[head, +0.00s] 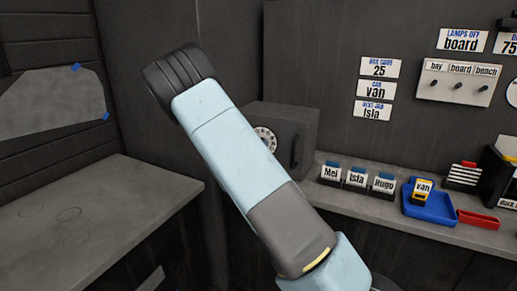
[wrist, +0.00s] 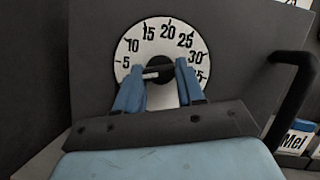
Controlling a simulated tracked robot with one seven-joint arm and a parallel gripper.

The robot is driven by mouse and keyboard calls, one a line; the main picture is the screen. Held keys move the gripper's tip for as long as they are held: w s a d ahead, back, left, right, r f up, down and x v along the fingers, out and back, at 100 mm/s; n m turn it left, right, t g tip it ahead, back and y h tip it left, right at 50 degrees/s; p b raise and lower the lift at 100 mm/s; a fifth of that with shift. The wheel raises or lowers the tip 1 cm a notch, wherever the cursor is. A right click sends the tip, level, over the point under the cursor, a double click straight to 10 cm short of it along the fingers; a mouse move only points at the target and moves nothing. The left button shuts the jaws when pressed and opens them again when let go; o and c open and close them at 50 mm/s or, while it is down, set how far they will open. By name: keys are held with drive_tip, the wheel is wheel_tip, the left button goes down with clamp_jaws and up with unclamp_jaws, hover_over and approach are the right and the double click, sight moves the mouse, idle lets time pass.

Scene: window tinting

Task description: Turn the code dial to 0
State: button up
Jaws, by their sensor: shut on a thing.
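The code dial (wrist: 165,32) is a round white plate with black numbers on the front of a dark grey safe box. Numbers from 5 at left over 20 near the top to 35 at right show; the lower part is hidden behind my gripper. At its middle is a dark knob (wrist: 158,71) with a white mark on its left side, pointing left, roughly toward 5. My gripper (wrist: 158,72) has its two blue fingers shut on the knob, one on each side. In the head view the dial (head: 266,137) shows partly past my arm, which hides the gripper.
The safe (head: 285,122) has a dark handle (wrist: 293,95) right of the dial, close to my gripper. A note reading "25" (head: 380,68) hangs on the wall. Name cards (head: 357,176) and a blue tray (head: 430,207) stand on the shelf at right. The left counter (head: 90,215) is clear.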

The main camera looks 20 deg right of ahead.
drive_tip(key=shift+n+y, duration=0.7)
drive_tip(key=shift+n, duration=0.9)
drive_tip(key=shift+t, duration=0.3)
drive_tip(key=o, duration=1)
drive_tip(key=shift+o, duration=0.2)
drive_tip(key=v, duration=1.3)
drive_tip(key=shift+s+a, duration=0.15)
drive_tip(key=shift+s, duration=0.15)
